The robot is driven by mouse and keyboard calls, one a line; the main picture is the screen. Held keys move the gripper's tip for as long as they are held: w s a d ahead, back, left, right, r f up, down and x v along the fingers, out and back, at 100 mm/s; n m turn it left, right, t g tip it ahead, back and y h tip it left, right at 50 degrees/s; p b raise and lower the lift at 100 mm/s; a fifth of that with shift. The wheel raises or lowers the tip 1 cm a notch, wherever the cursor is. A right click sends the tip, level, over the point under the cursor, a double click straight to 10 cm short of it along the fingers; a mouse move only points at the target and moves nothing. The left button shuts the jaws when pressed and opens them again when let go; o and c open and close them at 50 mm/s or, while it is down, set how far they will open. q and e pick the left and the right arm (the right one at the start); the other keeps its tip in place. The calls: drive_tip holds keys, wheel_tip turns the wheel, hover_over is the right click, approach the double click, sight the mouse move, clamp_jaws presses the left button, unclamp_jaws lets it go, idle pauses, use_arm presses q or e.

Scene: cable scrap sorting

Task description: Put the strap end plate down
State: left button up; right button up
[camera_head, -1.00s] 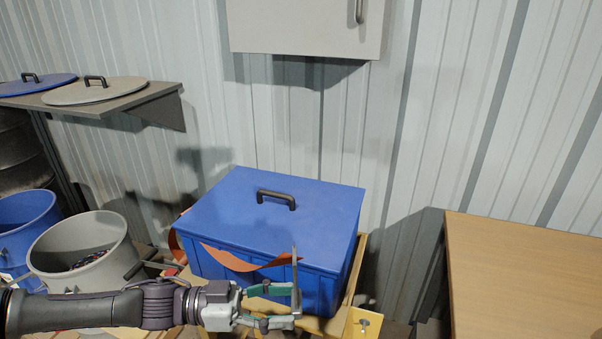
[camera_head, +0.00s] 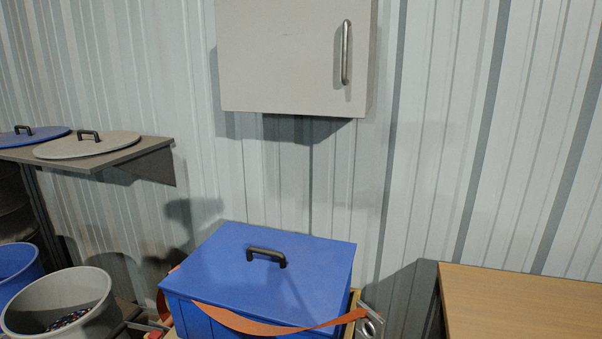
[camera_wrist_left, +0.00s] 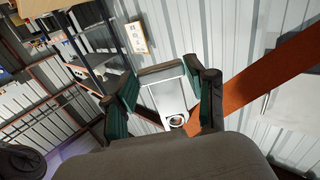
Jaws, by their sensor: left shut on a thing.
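The strap end plate (camera_wrist_left: 168,97) is a pale metal plate with a round hole, seen in the left wrist view. My left gripper (camera_wrist_left: 164,82) is shut on it, with a green-padded finger at each side. In the head view a small grey metal piece with a ring, likely the plate (camera_head: 370,320), shows at the right front corner of the box. The orange strap (camera_head: 265,327) sags across the front of the blue box (camera_head: 262,280) towards it. The left gripper is out of the head view. My right gripper is in neither view.
The box has a black-handled lid and sits in a wooden frame. Grey (camera_head: 95,285) and blue (camera_head: 18,258) bins stand at left, below a shelf (camera_head: 140,155) with round lids. A wooden table (camera_head: 520,300) is at right. A grey cabinet (camera_head: 285,60) hangs above.

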use_arm(q)
drive_tip(key=a+f+n+t+y, duration=0.4)
drive_tip(key=a+f+n+y, duration=0.1)
drive_tip(key=a, duration=0.7)
drive_tip(key=a+f+n+t+y, duration=0.4)
drive_tip(key=a+f+n+y, duration=0.2)
drive_tip(key=a+f+y, duration=0.2)
drive_tip(key=a+y, duration=0.2)
drive_tip(key=a, duration=0.2)
drive_tip(key=shift+w+a, duration=0.3)
drive_tip(key=shift+a, duration=0.1)
drive_tip(key=shift+d, duration=0.1)
